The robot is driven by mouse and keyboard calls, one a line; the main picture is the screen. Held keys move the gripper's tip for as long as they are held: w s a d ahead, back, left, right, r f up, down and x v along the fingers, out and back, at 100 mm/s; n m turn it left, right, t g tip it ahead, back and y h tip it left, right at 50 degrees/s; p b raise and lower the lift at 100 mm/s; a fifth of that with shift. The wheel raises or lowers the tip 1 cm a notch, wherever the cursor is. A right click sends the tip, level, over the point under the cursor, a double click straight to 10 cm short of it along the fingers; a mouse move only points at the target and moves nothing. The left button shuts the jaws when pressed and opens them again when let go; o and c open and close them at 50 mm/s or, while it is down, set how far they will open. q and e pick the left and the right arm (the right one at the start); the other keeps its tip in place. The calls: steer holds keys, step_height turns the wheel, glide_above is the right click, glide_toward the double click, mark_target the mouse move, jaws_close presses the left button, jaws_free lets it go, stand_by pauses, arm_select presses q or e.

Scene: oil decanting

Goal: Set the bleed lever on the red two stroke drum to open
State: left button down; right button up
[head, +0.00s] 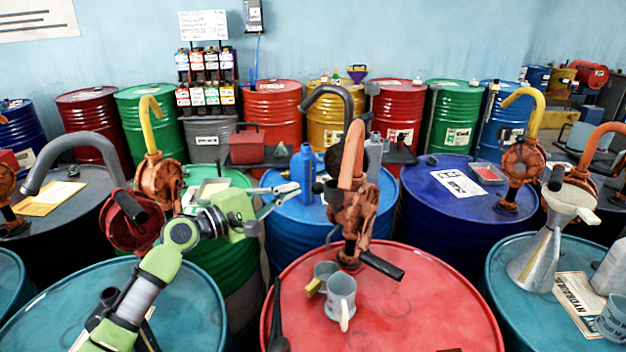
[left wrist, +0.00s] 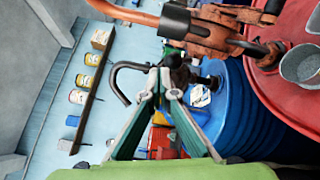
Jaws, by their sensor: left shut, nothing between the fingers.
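The red drum (head: 420,300) stands front centre in the head view. A rusty orange hand pump (head: 352,215) with a curved spout rises from its far side. A black-gripped lever (head: 382,265) sticks out low to the right of the pump. I cannot tell whether it is the bleed lever, or its setting. My left gripper (head: 296,190) is shut and empty, left of the pump and apart from it. In the left wrist view its fingers (left wrist: 160,78) come together below the orange pump (left wrist: 225,35), with the red drum (left wrist: 268,90) at upper right. My right gripper is not in view.
Two grey metal cups (head: 341,297) stand on the red drum. A dark upright bar (head: 276,318) shows at its left edge. A blue drum (head: 290,215) with a blue bottle (head: 303,175) stands behind. A teal drum (head: 190,310) lies under my left arm.

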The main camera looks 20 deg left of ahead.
arm_select(q)
steer(key=r+m, duration=0.1)
steer(key=m, duration=0.5)
step_height(320, 180, up, 4)
steer(key=m+y+p, duration=0.2)
steer(key=m+p, duration=0.1)
steer(key=m, duration=1.3)
glide_above(316, 187)
steer(key=shift+w+d+f+t, duration=0.1)
steer(key=shift+w+d+t, duration=0.1)
steer(key=shift+d+t, duration=0.2)
steer(key=shift+w+d+f, duration=0.1)
steer(key=shift+w+f, duration=0.2)
steer(key=shift+w, duration=0.1)
steer(key=f, duration=0.2)
steer(key=shift+s+a+f, duration=0.35)
steer(key=shift+s+a, duration=0.05)
steer(key=shift+s+a+f, duration=0.3)
steer(key=shift+f, duration=0.15)
steer(key=shift+w+d, duration=0.1)
steer(key=shift+d, duration=0.05)
